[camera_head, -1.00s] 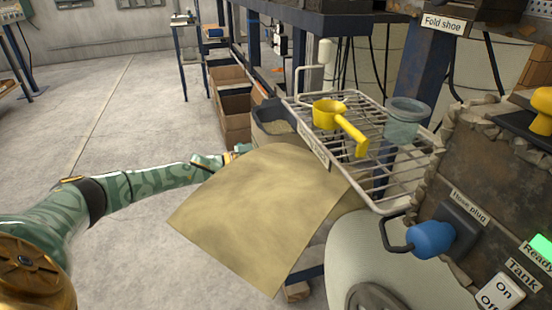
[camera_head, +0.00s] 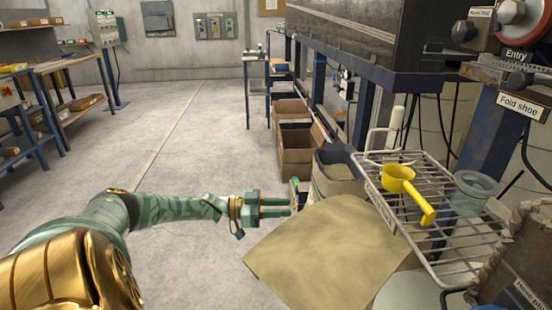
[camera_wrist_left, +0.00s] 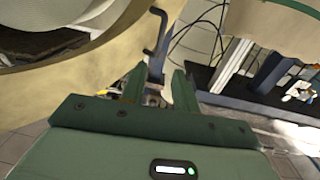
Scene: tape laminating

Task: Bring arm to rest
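My left arm, green with gold bands, reaches in from the left in the head view. Its gripper (camera_head: 276,207) points right, with two parallel fingers apart and nothing between them. The fingertips are just short of a tan sheet (camera_head: 335,255) in the picture; I cannot tell whether they touch it. In the left wrist view the fingers (camera_wrist_left: 158,85) also stand apart and empty, with a large tan surface (camera_wrist_left: 130,45) beyond them. My right gripper is in neither view.
A wire rack (camera_head: 445,235) holds a yellow scoop (camera_head: 404,185) and a clear cup (camera_head: 473,195) at the right. A grey bin (camera_head: 338,170) and cardboard boxes (camera_head: 297,150) stand beyond the gripper. The floor (camera_head: 170,150) at left centre is clear.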

